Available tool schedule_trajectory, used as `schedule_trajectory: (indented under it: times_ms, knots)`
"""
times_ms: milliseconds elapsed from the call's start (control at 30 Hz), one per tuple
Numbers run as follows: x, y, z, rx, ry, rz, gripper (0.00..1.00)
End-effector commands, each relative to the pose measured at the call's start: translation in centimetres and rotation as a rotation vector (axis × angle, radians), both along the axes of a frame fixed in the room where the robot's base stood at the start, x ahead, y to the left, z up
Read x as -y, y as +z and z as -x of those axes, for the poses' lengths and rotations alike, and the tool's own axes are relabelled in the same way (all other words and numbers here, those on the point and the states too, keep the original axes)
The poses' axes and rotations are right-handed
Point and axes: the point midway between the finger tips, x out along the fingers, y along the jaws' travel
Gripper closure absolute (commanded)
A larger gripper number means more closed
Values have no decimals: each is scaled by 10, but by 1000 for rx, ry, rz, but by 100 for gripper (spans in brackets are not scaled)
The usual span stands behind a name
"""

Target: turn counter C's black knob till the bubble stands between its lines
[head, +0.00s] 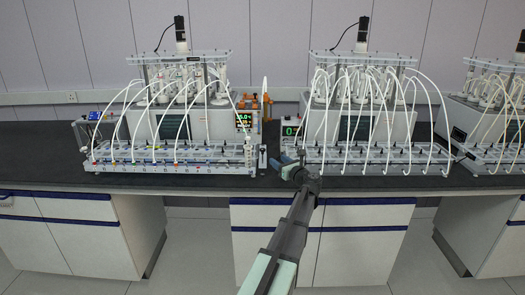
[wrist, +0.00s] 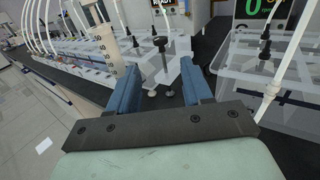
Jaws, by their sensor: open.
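My gripper (head: 288,162) is open at the bench front, in the gap between the left and middle counters. In the wrist view its two blue fingers (wrist: 160,72) stand apart. The left counter (head: 170,165), middle counter (head: 365,168) and right counter (head: 497,165) are clear long boxes. I cannot read which is C. No bubble or lines can be made out.
White tubes arch from the reactors (head: 185,85) to the counters. In the wrist view the middle counter's clear box (wrist: 238,85) and a white tube (wrist: 283,70) stand close right of my gripper. A narrow strip of black bench (head: 215,184) is bare along the front.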

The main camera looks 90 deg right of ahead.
Motion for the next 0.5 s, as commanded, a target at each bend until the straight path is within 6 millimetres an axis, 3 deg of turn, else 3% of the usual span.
schedule_trajectory:
  times_ms: [500]
  knots:
    - [66,0,-41,-1,2,-2,50]
